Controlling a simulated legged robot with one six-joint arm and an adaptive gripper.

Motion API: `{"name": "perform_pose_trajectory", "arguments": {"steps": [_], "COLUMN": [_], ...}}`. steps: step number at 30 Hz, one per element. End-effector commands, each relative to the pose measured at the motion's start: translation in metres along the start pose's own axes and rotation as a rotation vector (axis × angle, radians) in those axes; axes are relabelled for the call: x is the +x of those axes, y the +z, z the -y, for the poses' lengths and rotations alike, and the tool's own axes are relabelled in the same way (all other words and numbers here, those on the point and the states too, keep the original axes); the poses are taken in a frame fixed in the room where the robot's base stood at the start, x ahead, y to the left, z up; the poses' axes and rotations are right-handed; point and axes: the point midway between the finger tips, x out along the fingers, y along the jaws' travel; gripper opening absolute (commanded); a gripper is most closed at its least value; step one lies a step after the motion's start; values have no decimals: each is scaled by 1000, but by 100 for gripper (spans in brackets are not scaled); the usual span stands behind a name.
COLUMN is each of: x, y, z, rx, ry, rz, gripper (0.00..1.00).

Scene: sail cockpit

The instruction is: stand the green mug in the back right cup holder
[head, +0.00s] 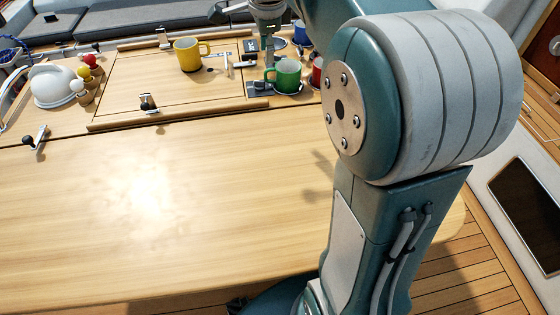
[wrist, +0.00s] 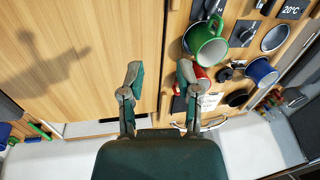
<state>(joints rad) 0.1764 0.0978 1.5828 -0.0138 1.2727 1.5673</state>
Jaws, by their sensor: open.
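The green mug (head: 286,76) stands upright at the back right of the table, its handle to the left. In the wrist view the green mug (wrist: 208,46) is just right of my right finger, over a round dark rim; I cannot tell how deep it sits. My gripper (wrist: 160,70) is open, with no object between its fingers, to one side of the mug. A round metal-rimmed holder (wrist: 275,39) looks empty in the wrist view. I cannot tell which holder is the back right one.
A red mug (head: 317,72) and a blue mug (head: 300,34) stand close to the green mug. A yellow mug (head: 188,54) stands further left. A white domed object (head: 52,87) is at the far left. The front tabletop (head: 150,205) is clear.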

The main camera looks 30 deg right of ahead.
Motion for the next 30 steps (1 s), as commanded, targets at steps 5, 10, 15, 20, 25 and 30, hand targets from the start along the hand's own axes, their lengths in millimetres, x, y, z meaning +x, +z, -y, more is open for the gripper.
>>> {"name": "perform_pose_trajectory", "arguments": {"steps": [5, 10, 15, 20, 25, 30], "x": [-14, -20, -19, -12, 0, 16], "y": [14, 24, 32, 38, 42, 44], "z": [-43, -83, -125, -164, -205, -238], "rx": [-291, -567, -843, -1100, -1372, -1602], "ry": [-54, -106, -157, -202, -250, -286], "rz": [2, -9, -31, -63, -109, -159], "gripper": [43, 43, 43, 43, 43, 43]}}
